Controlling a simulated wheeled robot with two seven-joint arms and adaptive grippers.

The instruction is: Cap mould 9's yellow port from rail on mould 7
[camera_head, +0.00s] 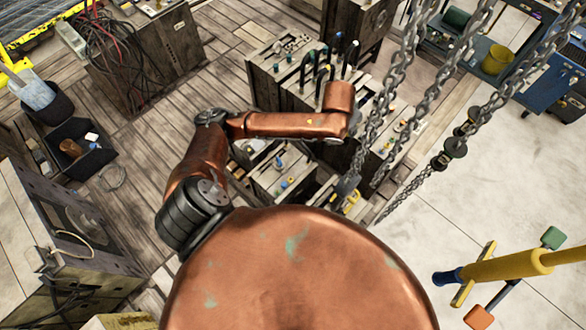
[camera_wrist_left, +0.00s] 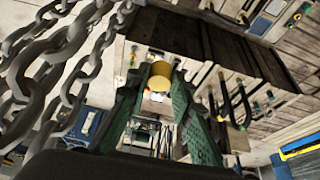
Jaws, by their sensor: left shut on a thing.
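In the left wrist view, my left gripper (camera_wrist_left: 158,76) has its green fingers shut on a yellow cap (camera_wrist_left: 161,69). The cap is held clear between the fingertips, with mould blocks behind it. In the head view my copper left arm reaches in from the left over the moulds; its fingers cannot be made out there. A group of moulds with coloured ports and hoses stands at the back (camera_head: 297,62). Lower moulds (camera_head: 283,176) with small coloured fittings stand below the forearm, partly hidden by it. Mould numbers are not readable, so I cannot tell mould 7 from mould 9. My right gripper is not in view.
Heavy chains (camera_head: 399,75) hang just right of my left wrist and also fill the left of the wrist view (camera_wrist_left: 55,60). A black bin (camera_head: 80,148) and a grey machine (camera_head: 70,225) stand left. A yellow bar (camera_head: 505,267) is at lower right.

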